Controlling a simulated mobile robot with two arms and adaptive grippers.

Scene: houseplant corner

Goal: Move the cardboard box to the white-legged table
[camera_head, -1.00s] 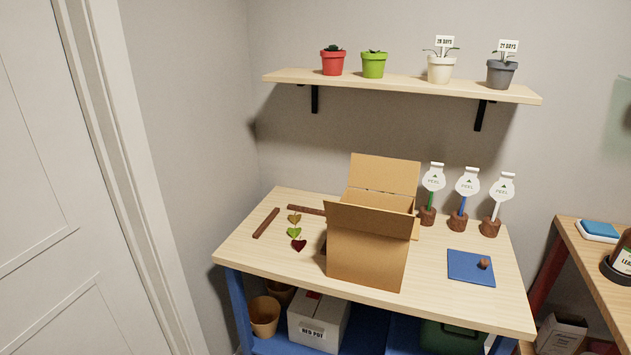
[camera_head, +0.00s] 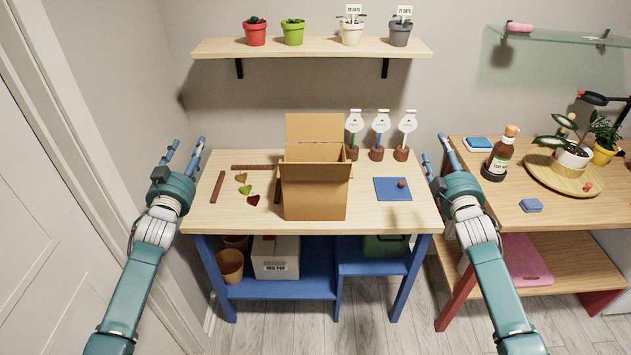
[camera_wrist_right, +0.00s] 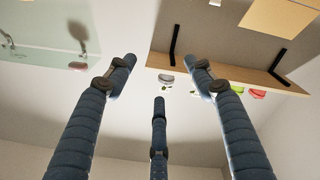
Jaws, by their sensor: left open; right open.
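The cardboard box (camera_head: 315,190) stands upright with its flaps raised on the blue-legged table (camera_head: 405,215). It is near the middle of that table, at the front edge. My left gripper (camera_head: 187,148) is open and empty, left of the box at the table's left end. My right gripper (camera_head: 434,147) is open and empty, right of the box near the table's right end. Both are well apart from the box. The right wrist view shows the right gripper's spread fingers (camera_wrist_right: 160,70) with nothing between them. I see no white-legged table in these frames.
Heart-shaped leaves (camera_head: 245,190) and brown strips lie left of the box. Several labelled sticks in brown bases (camera_head: 377,153) and a blue mat (camera_head: 388,196) are to its right. A shelf (camera_head: 310,47) with pots hangs above. A red-legged table (camera_head: 510,207) with a bottle (camera_head: 500,155) stands right.

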